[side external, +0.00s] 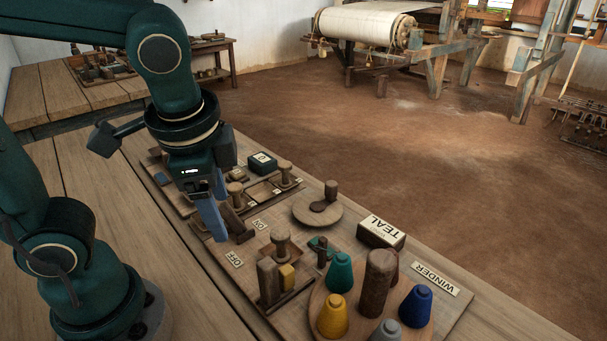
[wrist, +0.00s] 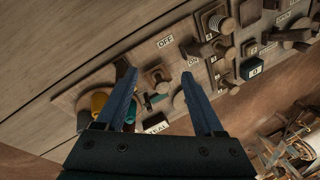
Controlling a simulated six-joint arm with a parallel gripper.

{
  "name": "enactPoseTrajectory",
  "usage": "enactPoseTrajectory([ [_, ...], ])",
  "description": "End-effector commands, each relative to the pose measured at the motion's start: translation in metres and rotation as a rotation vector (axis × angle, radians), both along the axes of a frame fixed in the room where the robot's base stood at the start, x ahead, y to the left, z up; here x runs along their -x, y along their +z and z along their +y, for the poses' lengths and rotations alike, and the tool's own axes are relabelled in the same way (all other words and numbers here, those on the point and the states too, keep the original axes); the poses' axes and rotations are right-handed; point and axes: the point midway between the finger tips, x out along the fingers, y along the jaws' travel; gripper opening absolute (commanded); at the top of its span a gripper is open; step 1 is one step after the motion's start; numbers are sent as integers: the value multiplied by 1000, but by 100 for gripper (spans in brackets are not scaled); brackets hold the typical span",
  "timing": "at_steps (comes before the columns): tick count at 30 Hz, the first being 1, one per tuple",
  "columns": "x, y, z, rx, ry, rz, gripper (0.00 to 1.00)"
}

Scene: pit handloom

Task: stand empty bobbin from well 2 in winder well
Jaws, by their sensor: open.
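My gripper (side external: 213,220) is open and empty, above the board on the near side of the ON label; its two blue fingers (wrist: 160,78) also show in the wrist view. Two pale wooden bobbin-like pieces stand in the tray beyond it, one (side external: 236,193) close to the gripper and one (side external: 285,173) farther right. In the wrist view, similar pieces (wrist: 217,23) stand at upper right beside small numbered tags. I cannot read which well is 2. The winder board (side external: 455,300) carries the WINDER label (side external: 436,279). I cannot tell which opening is the winder well.
Teal (side external: 339,273), yellow (side external: 333,316) and blue (side external: 416,306) cones surround a tall brown post (side external: 378,283). A TEAL block (side external: 382,234), a round wooden disc (side external: 318,213) and a wooden knob (side external: 280,241) occupy the board. The near tabletop is bare.

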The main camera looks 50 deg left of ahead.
Motion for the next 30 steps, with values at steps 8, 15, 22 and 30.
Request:
enactPoseTrajectory([
  [8,15,4,-2,289,390,-280,70],
  [15,16,5,-3,363,491,-355,70],
  [22,16,5,-3,362,489,-354,70],
  [30,16,5,-3,361,486,-353,70],
])
